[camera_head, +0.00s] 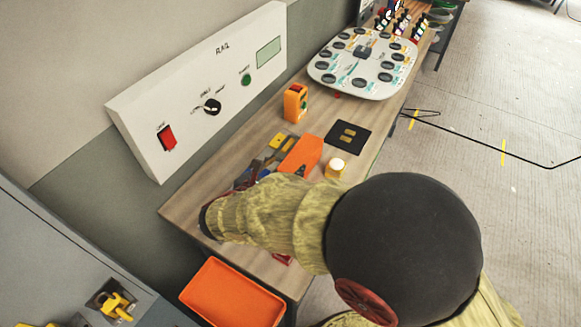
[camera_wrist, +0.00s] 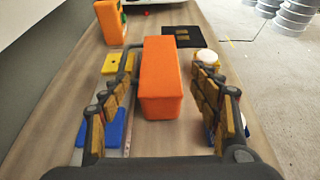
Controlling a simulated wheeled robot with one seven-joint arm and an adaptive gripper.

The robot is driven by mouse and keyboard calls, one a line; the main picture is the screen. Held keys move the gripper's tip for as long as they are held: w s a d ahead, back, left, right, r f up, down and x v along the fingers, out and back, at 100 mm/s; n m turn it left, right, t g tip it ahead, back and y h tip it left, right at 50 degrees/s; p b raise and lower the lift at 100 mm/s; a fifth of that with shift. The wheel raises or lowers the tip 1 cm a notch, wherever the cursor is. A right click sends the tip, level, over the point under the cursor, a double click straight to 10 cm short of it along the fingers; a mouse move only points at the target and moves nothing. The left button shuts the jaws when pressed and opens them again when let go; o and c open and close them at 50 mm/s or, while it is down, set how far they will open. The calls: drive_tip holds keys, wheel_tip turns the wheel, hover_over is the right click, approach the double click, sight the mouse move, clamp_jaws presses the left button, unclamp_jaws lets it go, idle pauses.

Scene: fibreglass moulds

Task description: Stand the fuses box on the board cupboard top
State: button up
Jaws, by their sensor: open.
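A plain orange box (camera_head: 302,155), likely the fuses box though no label is readable, stands on the wooden bench. In the wrist view the orange box (camera_wrist: 162,85) lies between the two padded fingers of my gripper (camera_wrist: 163,72). The fingers are open, with a gap on each side of the box. In the head view my arm hides most of the gripper. A grey cupboard (camera_head: 50,235) with yellow fittings is at the lower left. I cannot tell for sure that it is the board cupboard.
An orange and black device (camera_head: 295,102), a black pad (camera_head: 347,135) and a white-topped yellow jar (camera_head: 335,168) stand near the box. A white control panel (camera_head: 215,85) runs along the wall. An orange tray (camera_head: 230,295) is below the bench end. A white disc board (camera_head: 365,62) is farther back.

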sight(301, 153)
drive_tip(key=b+x, duration=0.1)
drive_tip(key=x, duration=0.5)
drive_tip(key=shift+d+b, duration=0.2)
drive_tip(key=shift+b, duration=0.2)
drive_tip(key=b+x, duration=0.2)
drive_tip(key=x, duration=0.3)
drive_tip(key=shift+w+a+f, duration=0.1)
drive_tip(key=shift+a+f, duration=0.05)
drive_tip(key=shift+f, duration=0.05)
drive_tip(key=shift+r, duration=0.1)
drive_tip(key=c, duration=1.3)
drive_tip(key=shift+c, duration=0.2)
drive_tip(key=shift+r, duration=0.1)
drive_tip(key=shift+r+p, duration=0.3)
drive_tip(key=shift+r, duration=0.25)
wheel_tip(301, 153, up, 3)
drive_tip(key=shift+f+p, duration=0.2)
drive_tip(key=shift+p, duration=0.55)
drive_tip(key=s+d+r+p, duration=0.1)
drive_tip(key=s+r+p, duration=0.1)
drive_tip(key=s+r, duration=0.2)
drive_tip(key=s+d+r+p, duration=0.1)
drive_tip(key=s+r+p, duration=0.1)
drive_tip(key=s+r, duration=0.3)
drive_tip(key=s, duration=0.4)
drive_tip(key=shift+s+d+p, duration=0.25)
drive_tip(key=shift+s+p, duration=0.15)
